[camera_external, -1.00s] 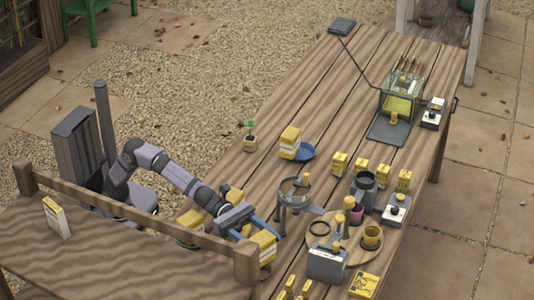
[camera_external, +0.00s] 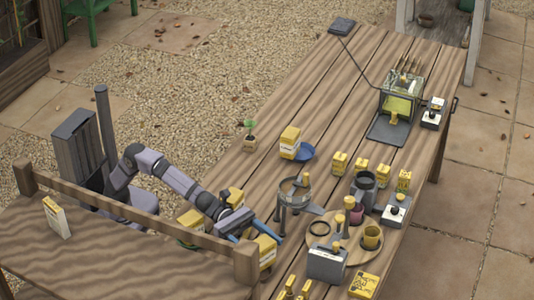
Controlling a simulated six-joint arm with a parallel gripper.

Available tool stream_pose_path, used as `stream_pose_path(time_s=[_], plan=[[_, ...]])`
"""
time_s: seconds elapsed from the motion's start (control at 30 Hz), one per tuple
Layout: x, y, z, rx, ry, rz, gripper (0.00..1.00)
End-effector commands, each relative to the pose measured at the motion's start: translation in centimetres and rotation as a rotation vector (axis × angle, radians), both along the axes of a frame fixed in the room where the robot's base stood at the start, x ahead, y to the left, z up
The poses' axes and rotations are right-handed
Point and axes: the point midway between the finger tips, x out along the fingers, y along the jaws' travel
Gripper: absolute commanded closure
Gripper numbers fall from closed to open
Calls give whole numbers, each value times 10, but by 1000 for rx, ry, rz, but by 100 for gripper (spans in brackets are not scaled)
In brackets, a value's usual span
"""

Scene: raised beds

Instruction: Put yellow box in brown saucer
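My gripper (camera_external: 254,233) is at the near left part of the table, with its blue fingers pointing down and right. A yellow box (camera_external: 266,251) with a white lower part is right at the fingers. I cannot tell whether the fingers grip it or only stand beside it. I cannot make out a brown saucer clearly; the area under this box is too small and partly hidden. Another yellow box (camera_external: 290,142) stands by a blue saucer (camera_external: 307,153) further up the table. More yellow boxes stand behind my gripper, one (camera_external: 191,219) by a green saucer.
A metal stand (camera_external: 295,187) with a ring is close to the right of my gripper. A round wooden board (camera_external: 350,252) with cups and a grey box (camera_external: 327,263) are further right. A wooden rail (camera_external: 140,216) runs in front. The table's upper middle is clear.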

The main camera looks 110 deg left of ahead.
Motion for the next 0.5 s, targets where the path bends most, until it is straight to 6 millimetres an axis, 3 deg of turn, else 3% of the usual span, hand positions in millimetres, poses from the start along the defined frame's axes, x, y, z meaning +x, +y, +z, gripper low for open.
stream_pose_path(time_s=[0.5], plan=[[0,0,7,-1,0,0,27]])
